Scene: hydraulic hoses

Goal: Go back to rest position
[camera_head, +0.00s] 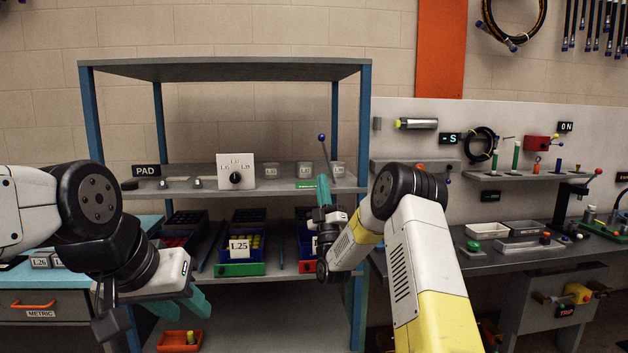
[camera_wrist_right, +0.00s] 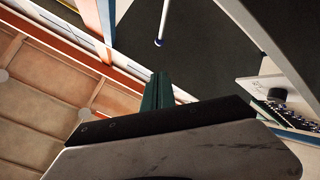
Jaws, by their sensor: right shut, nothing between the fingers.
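My right gripper (camera_head: 323,190) points up in front of the middle shelf, its teal fingers together and empty. In the right wrist view the shut fingers (camera_wrist_right: 157,92) stand below a thin rod with a ball tip (camera_wrist_right: 159,42), with a visible gap between them. In the head view a lever with a blue ball (camera_head: 322,138) rises just above the right gripper; the gripper partly overlaps the lever's lower area. My left gripper (camera_head: 193,318) hangs low at the left, in front of the rack, with its teal fingertips apart and nothing seen between them.
The blue-posted rack (camera_head: 364,120) holds a dial panel (camera_head: 236,171), small labelled bins and a blue bin marked 1.25 (camera_head: 240,246). An orange tray (camera_head: 180,341) lies low. A workbench (camera_head: 490,262) with trays stands right. A metric drawer cabinet (camera_head: 40,308) stands left.

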